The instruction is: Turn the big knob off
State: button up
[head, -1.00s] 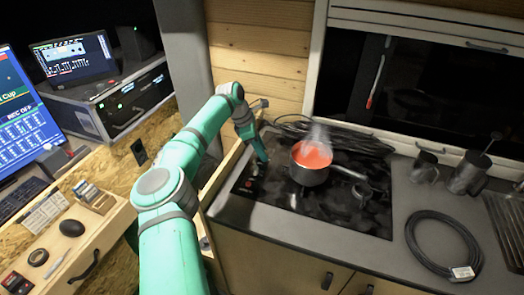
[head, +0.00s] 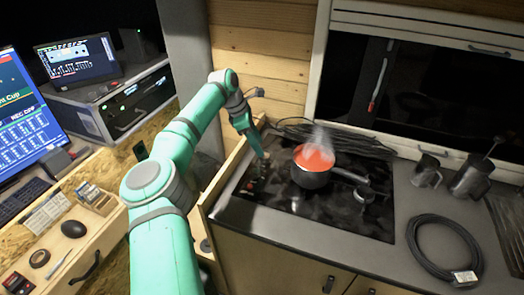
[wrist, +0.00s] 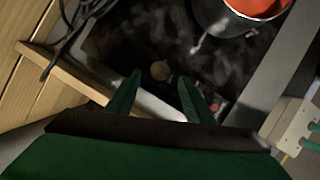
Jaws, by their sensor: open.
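A round brass-coloured knob (wrist: 160,70) sits on the dark stove top in the wrist view, just beyond and between my fingertips. A smaller red knob or button (wrist: 214,107) shows beside my right finger. My gripper (wrist: 158,88) is open and empty, pointing down at the stove's left side. In the head view my gripper (head: 259,155) is over the left end of the stove (head: 345,222), left of the pot. I cannot tell how high the fingers are above the knob, nor which way the knob is turned.
A steaming pot (head: 312,178) of red liquid stands on the stove, right of my gripper. A wooden edge (head: 222,180) borders the stove's left side. Coiled black cables (head: 335,138) lie behind, another coil (head: 442,243) at right. Metal mugs (head: 427,172) stand further right.

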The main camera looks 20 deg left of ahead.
jog(key=v, duration=0.5)
jog(key=shift+a+r, duration=0.15)
jog(key=shift+r, duration=0.05)
